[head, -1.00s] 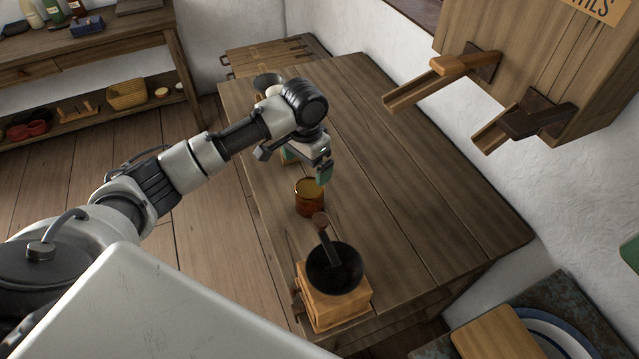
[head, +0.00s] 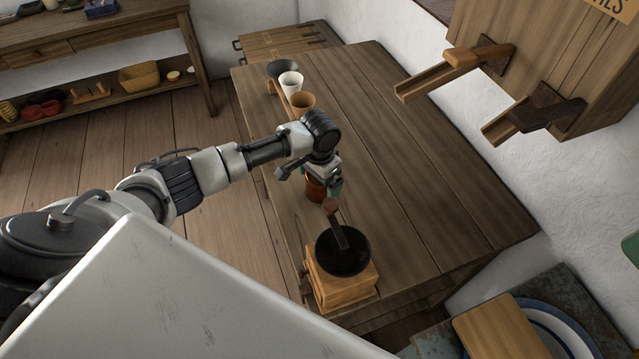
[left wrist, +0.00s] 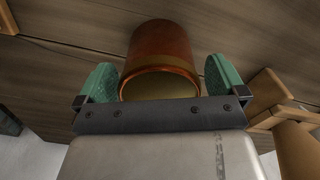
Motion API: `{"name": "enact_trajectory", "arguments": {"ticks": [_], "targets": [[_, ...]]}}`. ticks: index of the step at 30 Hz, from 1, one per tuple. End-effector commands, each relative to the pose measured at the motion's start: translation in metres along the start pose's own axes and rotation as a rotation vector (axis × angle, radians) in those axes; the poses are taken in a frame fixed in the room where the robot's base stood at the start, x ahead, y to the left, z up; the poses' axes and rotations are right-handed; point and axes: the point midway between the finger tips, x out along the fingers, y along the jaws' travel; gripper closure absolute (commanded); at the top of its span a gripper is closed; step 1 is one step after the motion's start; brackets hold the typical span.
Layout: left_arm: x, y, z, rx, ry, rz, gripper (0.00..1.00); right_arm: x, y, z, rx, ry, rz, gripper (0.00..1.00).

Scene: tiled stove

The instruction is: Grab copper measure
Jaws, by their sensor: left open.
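The copper measure (head: 315,188) is a small reddish-brown open cup standing on the wooden table. In the head view my left gripper (head: 333,188) is at it, coming down from above and partly hiding it. In the left wrist view the copper measure (left wrist: 160,48) lies between the two green fingers of my left gripper (left wrist: 160,82), its open rim toward the camera. The fingers are apart, with a gap visible on each side, so the gripper is open. My right gripper is not in view.
A coffee grinder (head: 340,285) with a black bowl and crank stands close in front of the measure. Behind it are a tan cup (head: 302,101), a white cup (head: 290,79) and a dark bowl (head: 282,68). The table's right half (head: 425,165) is clear; wall dispensers overhang it.

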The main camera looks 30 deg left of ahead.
Motion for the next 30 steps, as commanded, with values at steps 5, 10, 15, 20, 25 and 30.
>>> {"name": "enact_trajectory", "arguments": {"ticks": [5, 10, 15, 20, 25, 30], "targets": [[0.000, 0.000, 0.000, 0.000, 0.000, 0.000, 0.16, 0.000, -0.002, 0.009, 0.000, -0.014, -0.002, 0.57], [0.000, 0.000, 0.000, 0.000, 0.000, 0.000, 0.42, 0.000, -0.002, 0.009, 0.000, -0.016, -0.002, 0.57], [-0.001, 0.000, 0.000, -0.001, 0.001, 0.000, 0.57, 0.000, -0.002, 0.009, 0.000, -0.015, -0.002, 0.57], [-0.001, 0.000, 0.000, -0.001, 0.001, 0.000, 0.58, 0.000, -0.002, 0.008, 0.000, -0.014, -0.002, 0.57], [-0.008, -0.001, -0.001, -0.001, 0.003, 0.000, 0.58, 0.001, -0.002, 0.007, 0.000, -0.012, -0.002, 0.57], [-0.031, 0.000, -0.001, 0.000, 0.005, 0.000, 0.58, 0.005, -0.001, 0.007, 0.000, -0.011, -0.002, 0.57]]}}
